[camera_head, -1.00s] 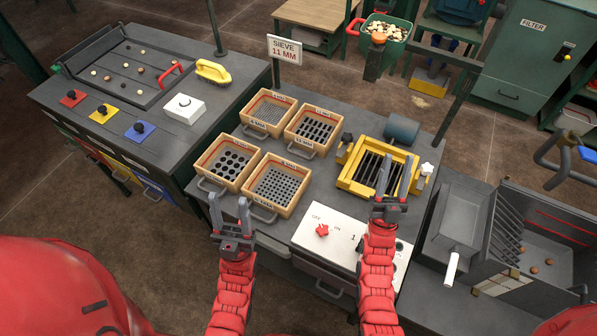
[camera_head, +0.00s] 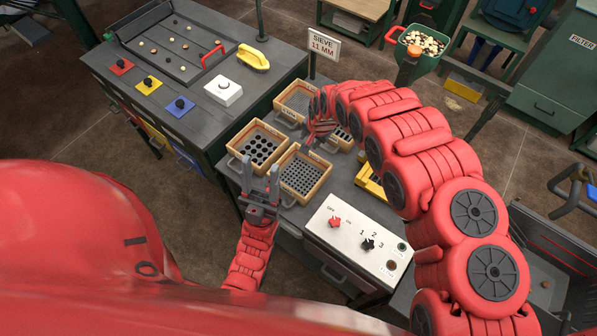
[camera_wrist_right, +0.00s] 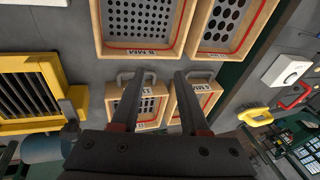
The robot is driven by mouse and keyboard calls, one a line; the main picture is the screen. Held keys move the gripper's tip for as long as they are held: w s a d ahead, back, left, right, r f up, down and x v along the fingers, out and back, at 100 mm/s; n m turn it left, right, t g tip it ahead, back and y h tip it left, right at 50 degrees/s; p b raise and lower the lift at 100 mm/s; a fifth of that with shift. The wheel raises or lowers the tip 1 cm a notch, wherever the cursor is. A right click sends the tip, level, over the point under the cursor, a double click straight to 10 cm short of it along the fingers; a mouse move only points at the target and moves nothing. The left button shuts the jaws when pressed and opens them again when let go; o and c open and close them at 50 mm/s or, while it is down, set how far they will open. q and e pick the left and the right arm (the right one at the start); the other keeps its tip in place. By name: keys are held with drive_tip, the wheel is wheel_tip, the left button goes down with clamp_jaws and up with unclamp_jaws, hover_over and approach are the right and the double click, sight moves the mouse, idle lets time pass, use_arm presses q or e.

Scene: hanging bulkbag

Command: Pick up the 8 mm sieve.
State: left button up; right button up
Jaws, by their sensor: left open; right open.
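The 8 mm sieve (camera_head: 321,183) is a wooden-framed tray with a grey plate of small round holes, at the front right of the sieve group. In the right wrist view its "8 MM" label shows on its rim (camera_wrist_right: 125,50). My left gripper (camera_head: 261,172) is open and empty beside the sieve's left side; I cannot tell if it touches. My right gripper (camera_wrist_right: 156,78) is open over the two back sieves, with nothing between its fingers. In the head view it is mostly hidden by my right arm.
A sieve with large round holes (camera_head: 238,158) stands left of it. The back left sieve (camera_head: 279,112) and back right sieve (camera_head: 346,146) are partly covered by my right arm. A yellow frame (camera_wrist_right: 72,103) and a white switch panel (camera_head: 350,228) are nearby. A "SIEVE 11 MM" sign (camera_head: 324,44) stands behind.

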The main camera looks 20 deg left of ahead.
drive_tip(key=s+d+r+g+h, duration=0.2)
drive_tip(key=s+d+r+g, duration=0.15)
drive_tip(key=s+d, duration=0.3)
drive_tip(key=b, duration=0.8)
hover_over(318, 183)
wheel_tip(318, 183, down, 8)
drive_tip(key=r, duration=0.1)
drive_tip(key=shift+m+t+h, duration=0.3)
drive_tip(key=shift+t, duration=0.05)
drive_tip(key=shift+a+f+p, duration=0.1)
drive_tip(key=shift+f+p, duration=1.5)
drive_tip(key=shift+f, duration=1.95)
drive_tip(key=shift+w+f, duration=0.1)
drive_tip(key=shift+f, duration=1)
drive_tip(key=shift+c, duration=0.2)
clamp_jaws()
